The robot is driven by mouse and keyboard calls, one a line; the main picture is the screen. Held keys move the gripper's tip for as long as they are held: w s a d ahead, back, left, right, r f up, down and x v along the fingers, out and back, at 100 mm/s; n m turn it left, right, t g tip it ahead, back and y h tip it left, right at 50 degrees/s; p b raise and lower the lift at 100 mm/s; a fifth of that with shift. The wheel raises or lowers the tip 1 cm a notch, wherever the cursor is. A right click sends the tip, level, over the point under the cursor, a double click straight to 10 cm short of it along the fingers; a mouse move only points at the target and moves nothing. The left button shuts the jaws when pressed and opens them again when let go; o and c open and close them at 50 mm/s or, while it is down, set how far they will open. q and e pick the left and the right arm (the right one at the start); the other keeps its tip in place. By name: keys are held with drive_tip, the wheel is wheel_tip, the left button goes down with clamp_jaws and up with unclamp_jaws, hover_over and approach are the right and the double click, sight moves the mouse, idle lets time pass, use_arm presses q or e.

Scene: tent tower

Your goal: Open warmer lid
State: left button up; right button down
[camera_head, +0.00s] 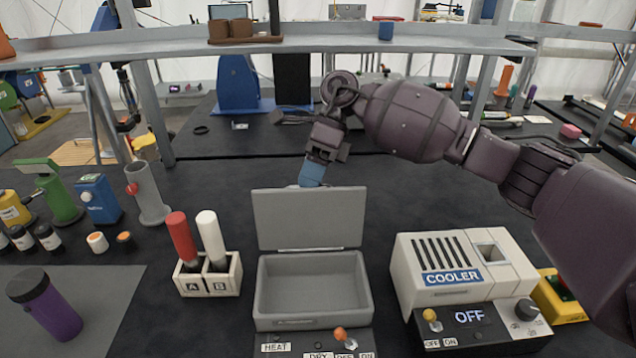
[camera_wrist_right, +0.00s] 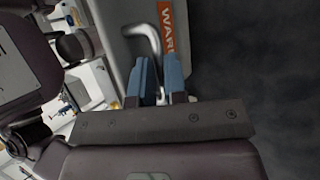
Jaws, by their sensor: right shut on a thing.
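The warmer (camera_head: 313,318) is a grey box with an empty tray, at the bottom middle of the head view. Its lid (camera_head: 309,219) stands about upright at the back edge, so the box is open. My right gripper (camera_head: 312,172) is behind the lid's top edge, its blue fingers partly hidden by the lid. In the right wrist view the blue fingers (camera_wrist_right: 160,78) are shut on a grey bent handle (camera_wrist_right: 146,40) on the lid (camera_wrist_right: 128,20), beside an orange label with "WAR" legible. My left gripper is not in view.
A cooler (camera_head: 462,268) stands right of the warmer. A holder (camera_head: 208,279) with red and white sticks stands to its left. A purple bottle (camera_head: 50,310) is at the far left. A shelf (camera_head: 280,47) crosses behind my right arm. Dark table shows behind the lid.

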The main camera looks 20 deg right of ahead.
drive_tip(key=f+b, duration=0.1)
drive_tip(key=w+f+g, duration=0.1)
drive_tip(key=shift+w+d+f+g+b, duration=0.1)
drive_tip(key=shift+d+f+g+b, duration=0.05)
drive_tip(key=shift+f+g+b, duration=0.2)
drive_tip(key=shift+w, duration=0.1)
drive_tip(key=c, duration=1.4)
unclamp_jaws()
drive_tip(key=shift+c, duration=0.2)
drive_tip(key=shift+o, duration=1.4)
drive_tip(key=shift+w, duration=0.25)
drive_tip(key=shift+r, duration=0.25)
